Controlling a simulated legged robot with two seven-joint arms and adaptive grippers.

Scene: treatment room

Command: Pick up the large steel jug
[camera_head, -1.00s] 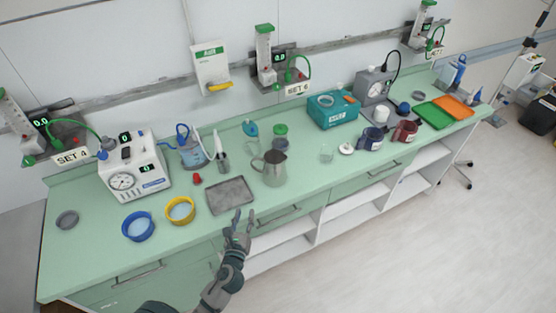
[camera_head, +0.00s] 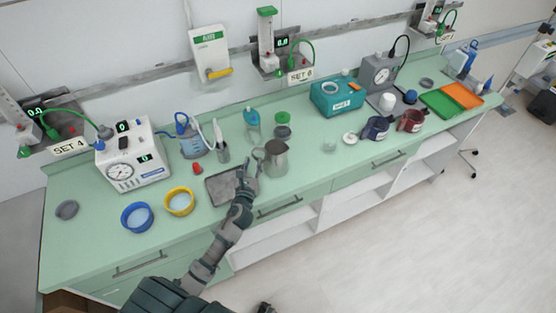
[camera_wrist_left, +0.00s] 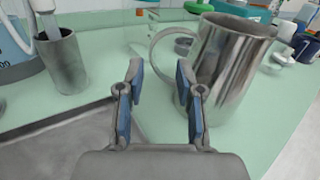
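The large steel jug (camera_head: 277,158) stands upright on the green counter, just right of the grey metal tray. Its handle faces left. In the left wrist view the jug (camera_wrist_left: 232,65) fills the upper right, with its handle (camera_wrist_left: 158,52) ahead of the gap between my fingers. My left gripper (camera_head: 250,168) is over the tray's right part, close to the handle. In the wrist view this gripper (camera_wrist_left: 160,95) is open and nothing is between its pads. A small dark part of mine shows at the head view's bottom edge, perhaps the right gripper; its state is unclear.
The grey tray (camera_head: 211,190) lies left of the jug. A small steel beaker (camera_wrist_left: 62,62) with tools stands behind the tray. The counter right of the jug is clear up to a glass beaker (camera_head: 329,145).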

